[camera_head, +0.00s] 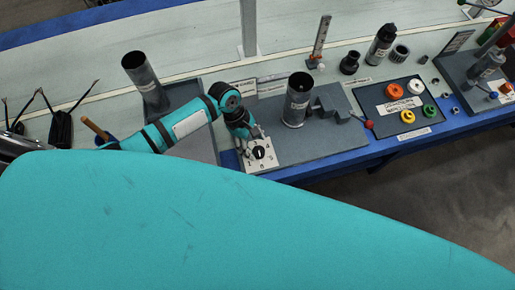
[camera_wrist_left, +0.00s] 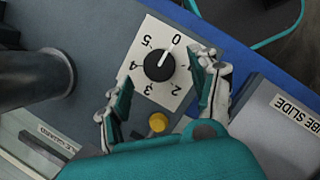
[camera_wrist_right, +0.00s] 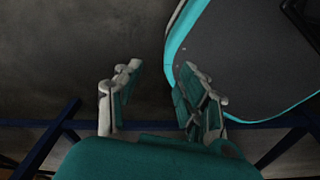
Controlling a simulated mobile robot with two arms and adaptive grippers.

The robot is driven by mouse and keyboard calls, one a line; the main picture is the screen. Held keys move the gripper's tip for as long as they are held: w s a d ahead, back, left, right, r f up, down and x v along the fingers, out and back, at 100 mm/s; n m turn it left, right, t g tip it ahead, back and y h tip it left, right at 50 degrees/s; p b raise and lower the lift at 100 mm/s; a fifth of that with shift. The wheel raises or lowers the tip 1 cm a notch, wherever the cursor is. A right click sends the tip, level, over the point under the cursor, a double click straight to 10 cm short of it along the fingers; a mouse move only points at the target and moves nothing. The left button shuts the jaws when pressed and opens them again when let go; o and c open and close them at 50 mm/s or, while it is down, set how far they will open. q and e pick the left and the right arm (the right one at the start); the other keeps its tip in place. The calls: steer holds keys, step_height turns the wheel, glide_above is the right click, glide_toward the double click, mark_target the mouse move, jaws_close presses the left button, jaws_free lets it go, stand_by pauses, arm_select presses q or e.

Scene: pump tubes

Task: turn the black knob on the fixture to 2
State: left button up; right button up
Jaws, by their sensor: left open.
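The black knob (camera_wrist_left: 158,67) sits on a white dial plate (camera_wrist_left: 153,36) with printed numbers. Its white pointer line points toward 0. In the left wrist view, 2, 3, 4 and 5 also show; the 1 is hard to make out near a finger. The knob also shows in the head view (camera_head: 259,153) at the fixture's front left. My left gripper (camera_wrist_left: 162,86) is open over the dial, its fingers on either side and apart from the knob. My right gripper (camera_wrist_right: 158,88) is open and empty, away from the fixture over the floor.
A yellow button (camera_wrist_left: 158,122) is beside the dial. A grey upright tube (camera_head: 297,100) stands on the fixture board (camera_head: 330,148), right of the dial. Another tube (camera_head: 144,78) stands behind my left arm. A panel with coloured rings (camera_head: 380,121) is further right.

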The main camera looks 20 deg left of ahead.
mark_target(258, 150)
arm_select(q)
steer(key=x, duration=0.2)
steer(key=shift+d+f, duration=0.1)
steer(key=shift+f, duration=0.2)
steer(key=shift+d+f, duration=0.15)
steer(key=shift+f, duration=0.3)
steer(key=c, duration=1.1)
steer(key=shift+c, duration=0.2)
arm_select(e)
steer(key=shift+s+a+f, duration=0.15)
steer(key=shift+s+f, duration=0.1)
steer(key=shift+s, duration=0.3)
